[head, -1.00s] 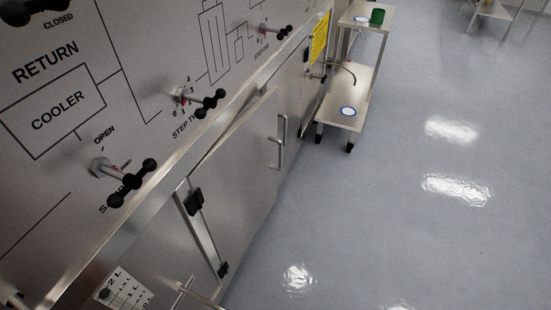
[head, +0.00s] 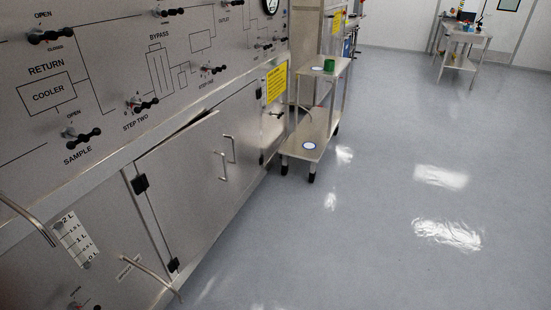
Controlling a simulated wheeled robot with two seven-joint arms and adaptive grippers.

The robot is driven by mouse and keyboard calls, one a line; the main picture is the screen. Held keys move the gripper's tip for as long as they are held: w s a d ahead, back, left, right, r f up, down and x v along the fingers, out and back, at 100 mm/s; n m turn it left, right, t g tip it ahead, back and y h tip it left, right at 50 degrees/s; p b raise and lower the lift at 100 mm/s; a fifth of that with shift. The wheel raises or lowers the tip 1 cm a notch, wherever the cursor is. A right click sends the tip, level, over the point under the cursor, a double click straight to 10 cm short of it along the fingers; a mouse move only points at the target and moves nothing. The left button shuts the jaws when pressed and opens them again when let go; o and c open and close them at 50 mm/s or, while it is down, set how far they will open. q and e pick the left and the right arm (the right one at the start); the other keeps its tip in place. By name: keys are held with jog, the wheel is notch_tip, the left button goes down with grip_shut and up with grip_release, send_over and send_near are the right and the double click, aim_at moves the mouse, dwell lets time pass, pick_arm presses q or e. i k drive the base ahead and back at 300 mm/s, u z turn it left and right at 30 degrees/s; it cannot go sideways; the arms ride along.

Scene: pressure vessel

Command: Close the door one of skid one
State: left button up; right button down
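A steel cabinet door (head: 187,190) sits low on the skid front, below the valve panel, with black hinges (head: 140,184) on its left edge. A dark gap along its top edge shows that it stands slightly ajar. Its vertical bar handle (head: 222,167) is at the right edge. A second steel door (head: 245,125) with its own handle (head: 232,149) adjoins it on the right and looks flush. Neither of my grippers is in view.
The valve panel (head: 120,65) with black knobs and printed labels rises above the doors. A steel cart (head: 318,135) with a green cup (head: 329,66) stands beyond the skid. Pipes (head: 150,274) stick out at lower left. The grey floor (head: 370,220) on the right is clear.

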aim_at(188, 194)
jog(key=z, duration=0.05)
jog(key=i, duration=1.1)
jog(key=u, duration=0.4)
jog(key=i, duration=1.15)
jog(key=u, duration=0.45)
